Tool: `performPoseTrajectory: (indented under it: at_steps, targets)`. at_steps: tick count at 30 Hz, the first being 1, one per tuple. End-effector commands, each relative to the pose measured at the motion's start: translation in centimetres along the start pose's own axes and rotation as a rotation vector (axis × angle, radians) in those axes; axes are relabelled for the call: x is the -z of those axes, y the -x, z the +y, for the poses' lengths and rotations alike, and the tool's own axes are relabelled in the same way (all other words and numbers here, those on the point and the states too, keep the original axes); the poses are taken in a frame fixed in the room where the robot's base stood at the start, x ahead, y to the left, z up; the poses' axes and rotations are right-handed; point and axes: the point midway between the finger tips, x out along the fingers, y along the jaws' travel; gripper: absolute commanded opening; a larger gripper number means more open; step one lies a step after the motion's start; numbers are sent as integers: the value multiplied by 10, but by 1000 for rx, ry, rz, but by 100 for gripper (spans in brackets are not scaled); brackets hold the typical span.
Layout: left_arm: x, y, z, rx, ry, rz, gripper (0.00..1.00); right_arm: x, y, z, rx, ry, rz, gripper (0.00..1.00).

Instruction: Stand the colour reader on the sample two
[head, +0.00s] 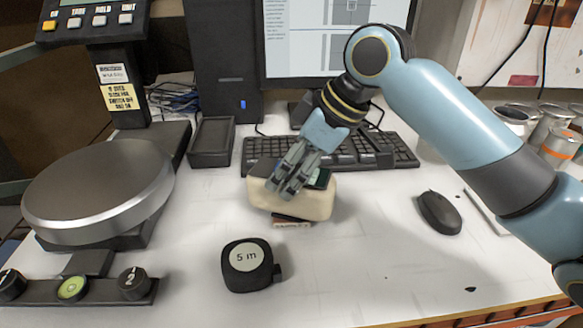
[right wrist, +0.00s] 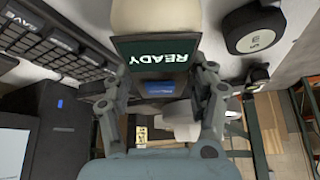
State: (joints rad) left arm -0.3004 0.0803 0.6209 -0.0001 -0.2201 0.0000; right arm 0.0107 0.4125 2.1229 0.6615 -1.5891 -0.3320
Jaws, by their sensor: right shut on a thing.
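The colour reader is a cream block (head: 313,204) with a dark top and a small screen, in the middle of the head view. Its cream end (right wrist: 157,16) and a dark green screen reading READY (right wrist: 158,54) fill the upper middle of the right wrist view. My right gripper (head: 290,178) is shut on the reader from above; its fingers also show in the right wrist view (right wrist: 160,98). A small pale piece with faint print (head: 292,224) shows just under the reader's front; I cannot tell whether they touch or whether it is sample two. My left gripper is out of view.
A black 5 m tape measure (head: 249,265) lies in front. A round steel-topped scale (head: 100,185) stands left, a keyboard (head: 380,150) behind, a mouse (head: 439,212) right, and several cans (head: 550,122) far right. The front-right desk is mostly clear.

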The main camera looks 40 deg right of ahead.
Motion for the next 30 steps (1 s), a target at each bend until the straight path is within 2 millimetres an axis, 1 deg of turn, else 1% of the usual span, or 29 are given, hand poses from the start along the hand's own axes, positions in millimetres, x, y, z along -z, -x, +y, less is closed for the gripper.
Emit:
performPoseTrajectory:
  at_steps: [8,9,14,15,24,26,29,30]
  targets:
    - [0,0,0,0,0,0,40,1,0,0,-1,1,4,0]
    - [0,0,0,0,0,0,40,-1,-1,0,0,0,1,59]
    - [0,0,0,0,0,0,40,0,-1,0,0,0,1,80]
    - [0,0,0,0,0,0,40,0,-1,0,0,0,1,82]
    - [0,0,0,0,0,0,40,1,2,0,-1,2,2,82]
    - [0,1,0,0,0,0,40,1,7,1,-2,3,2,82]
    - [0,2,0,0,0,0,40,0,23,2,-5,6,0,82]
    - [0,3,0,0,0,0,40,0,32,2,-6,7,-1,82]
